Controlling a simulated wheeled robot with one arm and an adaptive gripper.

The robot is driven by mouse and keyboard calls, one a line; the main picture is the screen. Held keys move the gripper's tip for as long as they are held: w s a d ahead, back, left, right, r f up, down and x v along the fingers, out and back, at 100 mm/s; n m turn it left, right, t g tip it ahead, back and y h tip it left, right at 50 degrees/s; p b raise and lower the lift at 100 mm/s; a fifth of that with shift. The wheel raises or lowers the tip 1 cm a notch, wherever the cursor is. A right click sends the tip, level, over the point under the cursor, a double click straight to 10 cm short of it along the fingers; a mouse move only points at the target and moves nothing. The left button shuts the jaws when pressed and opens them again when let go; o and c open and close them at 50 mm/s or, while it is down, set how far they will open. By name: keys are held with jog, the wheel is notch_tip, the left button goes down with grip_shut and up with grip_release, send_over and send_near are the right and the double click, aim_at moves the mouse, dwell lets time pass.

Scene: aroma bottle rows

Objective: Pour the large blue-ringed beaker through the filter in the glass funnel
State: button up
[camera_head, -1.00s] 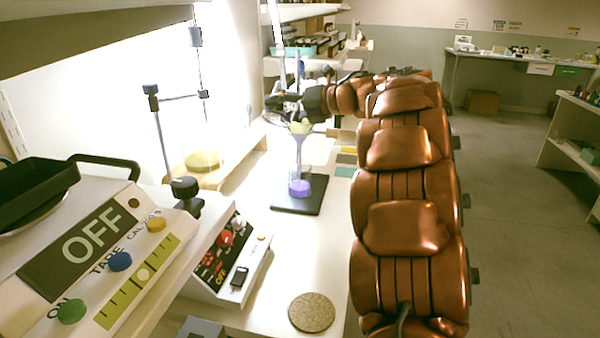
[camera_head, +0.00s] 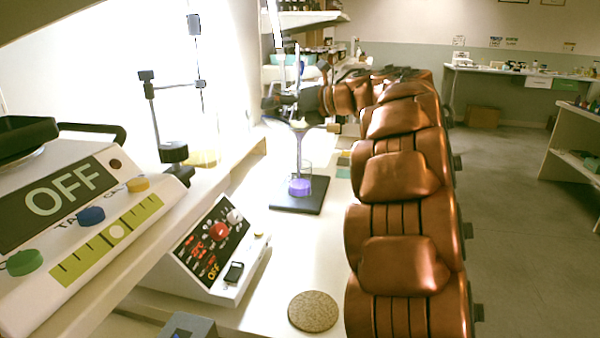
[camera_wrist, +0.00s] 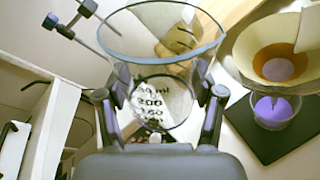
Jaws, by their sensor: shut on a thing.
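My gripper (camera_wrist: 160,108) is shut on a clear glass beaker (camera_wrist: 150,28) with dark volume marks and a dark bluish rim. The beaker looks empty or nearly so through its glass. In the wrist view the funnel's pale filter (camera_wrist: 243,45) lies just right of the beaker, with an orange-brown patch inside and a purple-grey centre. A smaller beaker with purple liquid (camera_wrist: 275,112) stands below the funnel. In the head view my gripper (camera_head: 290,103) is above the glass funnel (camera_head: 300,140), whose stem goes down into that beaker (camera_head: 300,186). The held beaker is mostly hidden there.
The receiving beaker stands on a black stand base (camera_head: 297,206). A control box (camera_head: 215,250), a round cork mat (camera_head: 313,311) and a scale reading OFF (camera_head: 75,200) are nearer. A clamp stand (camera_head: 172,152) is on the left shelf.

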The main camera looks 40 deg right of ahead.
jog(key=shift+s+a+f+n+b, duration=0.15)
jog(key=shift+f+n+b, duration=0.35)
jog(key=shift+b, duration=0.85)
jog(key=shift+a+f+n+b, duration=0.1)
jog(key=shift+f+n+b, duration=0.35)
jog(key=shift+b, duration=0.85)
jog(key=shift+h+b, duration=0.3)
jog(key=shift+b, duration=0.05)
jog(key=shift+a+f, duration=0.1)
jog(key=shift+f, duration=0.05)
jog(key=shift+f+b, duration=0.3)
jog(key=shift+b, duration=0.6)
jog(key=f+n+b, duration=0.1)
jog(key=b, duration=0.2)
jog(key=a+n+b, duration=0.1)
jog(key=b, duration=0.2)
jog(key=s+f+n+t+b, duration=0.1)
jog(key=b, duration=0.3)
jog(key=shift+a+f+h, duration=0.25)
jog(key=shift+f+h, duration=0.1)
jog(key=shift+h, duration=0.05)
jog(key=shift+a+n, duration=0.1)
jog(key=shift+n, duration=0.15)
jog(key=shift+a+r+t, duration=0.1)
jog(key=shift+r+t, duration=0.1)
jog(key=shift+t, duration=0.1)
